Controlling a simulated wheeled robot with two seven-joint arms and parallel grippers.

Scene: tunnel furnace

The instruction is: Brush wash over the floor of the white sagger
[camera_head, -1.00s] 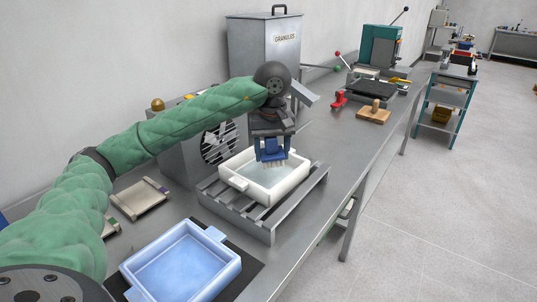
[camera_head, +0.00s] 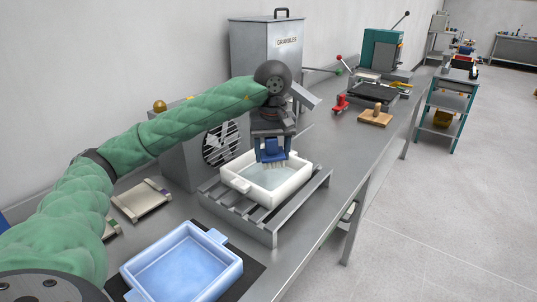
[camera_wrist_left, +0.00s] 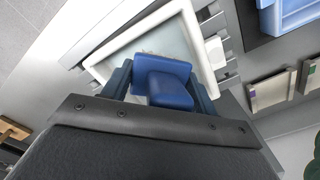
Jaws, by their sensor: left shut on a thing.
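The white sagger (camera_head: 241,184) stands on a slatted metal rack on the bench. Its floor shows a pale bluish-grey tint. My left gripper (camera_head: 271,146) points down over the sagger and is shut on a blue brush (camera_head: 272,155). The brush's pale bristles reach down inside the sagger, near its back part; I cannot tell whether they touch the floor. The left wrist view shows the blue brush (camera_wrist_left: 166,84) between the fingers, with the sagger (camera_wrist_left: 140,29) beyond it. My right gripper is not in view.
A blue tray (camera_head: 232,275) lies on a dark mat in front. The slatted rack (camera_head: 225,205) carries the sagger. A fan unit (camera_head: 180,160) and the granules bin (camera_head: 262,55) stand behind. A wooden block tool (camera_head: 375,117) lies farther right. The bench between is clear.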

